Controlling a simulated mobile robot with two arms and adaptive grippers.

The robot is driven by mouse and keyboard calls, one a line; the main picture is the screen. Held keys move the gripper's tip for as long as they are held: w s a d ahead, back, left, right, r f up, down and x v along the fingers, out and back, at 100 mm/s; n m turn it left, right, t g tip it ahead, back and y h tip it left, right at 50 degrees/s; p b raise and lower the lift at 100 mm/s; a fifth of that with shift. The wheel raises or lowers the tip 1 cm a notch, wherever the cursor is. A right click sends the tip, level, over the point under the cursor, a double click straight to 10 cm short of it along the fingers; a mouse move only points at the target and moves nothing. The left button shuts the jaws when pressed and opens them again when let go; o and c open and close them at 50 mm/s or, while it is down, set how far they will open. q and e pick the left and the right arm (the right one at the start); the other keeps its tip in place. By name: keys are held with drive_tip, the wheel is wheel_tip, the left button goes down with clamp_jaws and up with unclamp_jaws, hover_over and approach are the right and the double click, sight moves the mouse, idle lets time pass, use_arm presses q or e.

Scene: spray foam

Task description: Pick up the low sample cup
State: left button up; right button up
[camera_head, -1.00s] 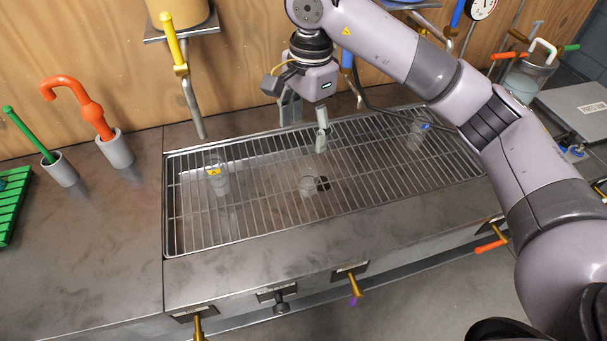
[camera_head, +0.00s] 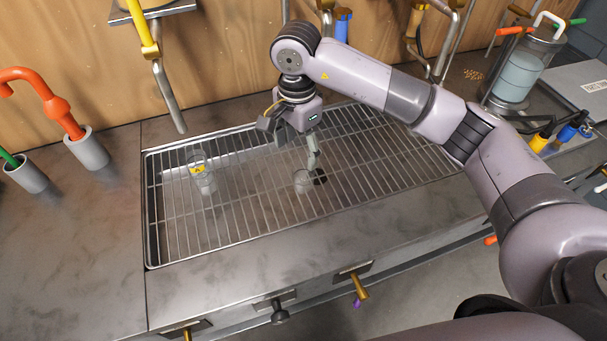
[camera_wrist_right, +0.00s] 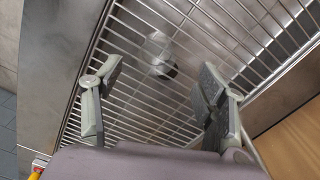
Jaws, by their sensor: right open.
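The low sample cup (camera_head: 303,181) is a short clear cup on the wire rack (camera_head: 240,222), beside a dark round spot. It also shows in the right wrist view (camera_wrist_right: 157,44), beyond the fingertips and roughly between them. My right gripper (camera_head: 310,157) is above and just behind the cup in the head view, pointing down. In the wrist view its two fingers (camera_wrist_right: 160,78) are wide apart with nothing between them. My left gripper is out of view.
A taller clear cup with a yellow label (camera_head: 201,178) stands on the rack to the left. Grey holders (camera_head: 88,152) with an orange-handled tool stand farther left. A yellow-handled pipe (camera_head: 160,75) hangs at the back. A clear container (camera_head: 515,78) stands at the right.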

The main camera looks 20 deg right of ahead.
approach(303, 174)
drive_tip(key=shift+s+a+f+p, duration=0.4)
drive_tip(key=shift+s+a+f, duration=0.45)
drive_tip(key=shift+s+f, duration=0.2)
drive_tip(key=f+p, duration=0.1)
drive_tip(key=f, duration=0.1)
drive_tip(key=d+f+p, duration=0.1)
drive_tip(key=f, duration=0.1)
drive_tip(key=shift+d+f, duration=0.1)
drive_tip(key=shift+f, duration=0.55)
drive_tip(key=shift+c, duration=0.3)
drive_tip(key=c, duration=0.9)
